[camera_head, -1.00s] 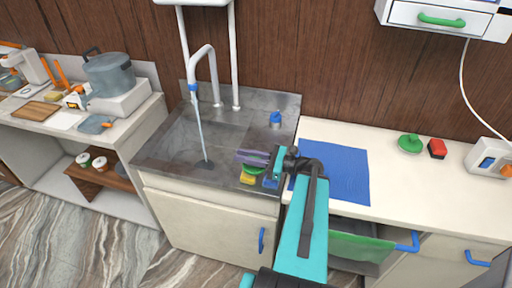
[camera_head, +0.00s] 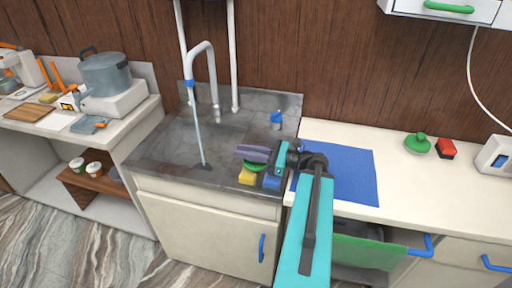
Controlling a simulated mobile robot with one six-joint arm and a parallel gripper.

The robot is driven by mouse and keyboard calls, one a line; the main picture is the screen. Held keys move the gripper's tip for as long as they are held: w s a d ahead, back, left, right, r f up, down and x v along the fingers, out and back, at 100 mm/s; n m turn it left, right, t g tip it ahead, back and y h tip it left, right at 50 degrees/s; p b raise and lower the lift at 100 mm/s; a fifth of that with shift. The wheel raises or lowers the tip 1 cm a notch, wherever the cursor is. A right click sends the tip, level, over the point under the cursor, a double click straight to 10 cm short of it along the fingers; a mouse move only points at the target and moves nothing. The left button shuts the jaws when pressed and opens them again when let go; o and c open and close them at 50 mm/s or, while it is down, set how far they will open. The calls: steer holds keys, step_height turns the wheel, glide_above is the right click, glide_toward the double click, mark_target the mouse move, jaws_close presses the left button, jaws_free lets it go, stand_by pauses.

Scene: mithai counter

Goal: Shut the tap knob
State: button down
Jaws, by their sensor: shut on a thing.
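The tap (camera_head: 211,70) is a tall white curved spout with a blue collar, and a stream of water (camera_head: 199,135) falls from it into the sink. A small blue-topped fitting (camera_head: 276,120), apparently the tap knob, stands upright at the sink's back right. My gripper (camera_head: 255,155) is over the sink's right front part, nearer to me than this fitting and apart from it. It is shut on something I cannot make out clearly. Purple parts point left from it; I cannot tell whether they are fingers or a held thing. A green thing (camera_head: 257,169) shows just under them.
A yellow block (camera_head: 247,177) and a blue block (camera_head: 271,182) lie at the sink's front right. A blue mat (camera_head: 350,175) covers part of the right counter. An open drawer with a green front (camera_head: 365,253) sticks out below. The sink basin's left side is clear.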

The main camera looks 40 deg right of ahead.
steer(key=shift+w+d+f+b, duration=0.1)
steer(key=shift+d+f+b, duration=0.05)
steer(key=shift+b, duration=1.05)
steer(key=shift+w+d, duration=0.15)
steer(key=shift+d, duration=0.05)
steer(key=shift+w+d+f+p, duration=0.1)
steer(key=shift+w+d+p, duration=0.3)
steer(key=shift+w+d, duration=0.75)
steer(key=shift+w+d+f+p, duration=0.15)
steer(key=shift+w+d+p, duration=0.3)
steer(key=shift+d, duration=1.3)
steer(key=shift+w+d+f+p, duration=0.1)
steer(key=shift+w+d+p, duration=0.2)
steer(key=shift+w+d, duration=0.9)
steer(key=shift+s+d, duration=0.25)
steer(key=shift+f, duration=0.1)
steer(key=shift+f+p, duration=0.5)
steer(key=shift+f, duration=1.15)
steer(key=c, duration=1.7)
jaws_free()
steer(key=shift+f, duration=0.1)
steer(key=shift+o, duration=0.2)
